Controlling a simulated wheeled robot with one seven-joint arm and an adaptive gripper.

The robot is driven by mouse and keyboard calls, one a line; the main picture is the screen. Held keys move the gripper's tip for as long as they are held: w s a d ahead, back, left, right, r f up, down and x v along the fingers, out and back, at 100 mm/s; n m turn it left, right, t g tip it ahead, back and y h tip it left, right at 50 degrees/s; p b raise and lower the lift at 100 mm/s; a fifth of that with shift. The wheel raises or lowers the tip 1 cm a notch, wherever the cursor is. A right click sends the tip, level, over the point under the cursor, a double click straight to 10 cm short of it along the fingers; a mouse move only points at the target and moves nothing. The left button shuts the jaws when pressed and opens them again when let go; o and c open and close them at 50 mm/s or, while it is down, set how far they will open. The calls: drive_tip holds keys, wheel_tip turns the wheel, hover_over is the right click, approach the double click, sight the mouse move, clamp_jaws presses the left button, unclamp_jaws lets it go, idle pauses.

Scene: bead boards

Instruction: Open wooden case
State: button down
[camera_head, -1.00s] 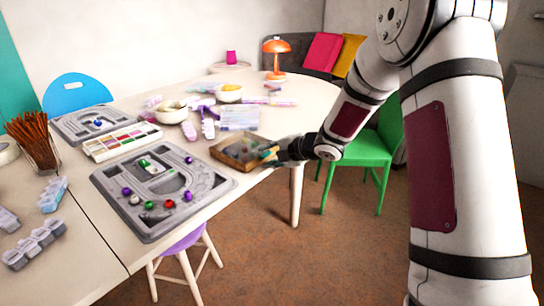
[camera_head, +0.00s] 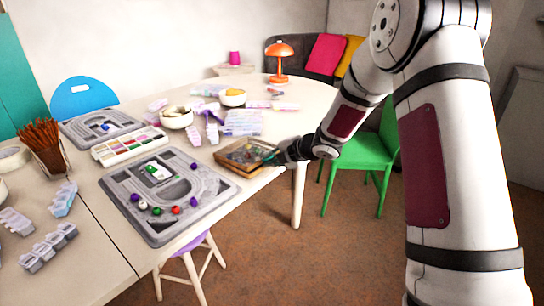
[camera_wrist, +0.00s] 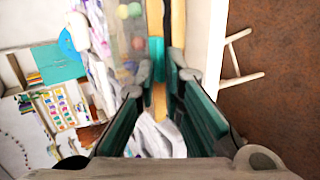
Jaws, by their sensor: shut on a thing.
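The wooden case (camera_head: 232,164) lies near the right edge of the white table, with a brown wooden frame and small coloured things showing inside. My gripper (camera_head: 277,156) is at the case's right side, low over the table edge. In the wrist view, my two teal-lined fingers (camera_wrist: 160,82) are on either side of a wooden edge of the case (camera_wrist: 178,25), and the gripper is shut on it. Round coloured beads show beside that edge. The head view is too small to tell whether the lid is raised.
A grey bead board (camera_head: 215,205) with loose beads lies left of the case. A paint-like tray (camera_head: 128,143), white bowls (camera_head: 176,119) and purple organizers (camera_head: 242,122) stand behind. A green chair (camera_head: 372,165) stands right of the table. The floor there is otherwise open.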

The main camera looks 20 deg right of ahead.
drive_tip(key=shift+a+r+p, duration=0.1)
drive_tip(key=shift+r+p, duration=0.35)
drive_tip(key=shift+p, duration=0.55)
drive_tip(key=r+g+p, duration=0.1)
drive_tip(key=p, duration=0.3)
drive_tip(key=shift+w+a+r+h, duration=0.1)
drive_tip(key=shift+w+r+h, duration=0.05)
drive_tip(key=shift+h, duration=0.15)
drive_tip(key=shift+r+p, duration=0.1)
drive_tip(key=shift+p, duration=1)
drive_tip(key=shift+r+p, duration=0.15)
drive_tip(key=shift+p, duration=0.15)
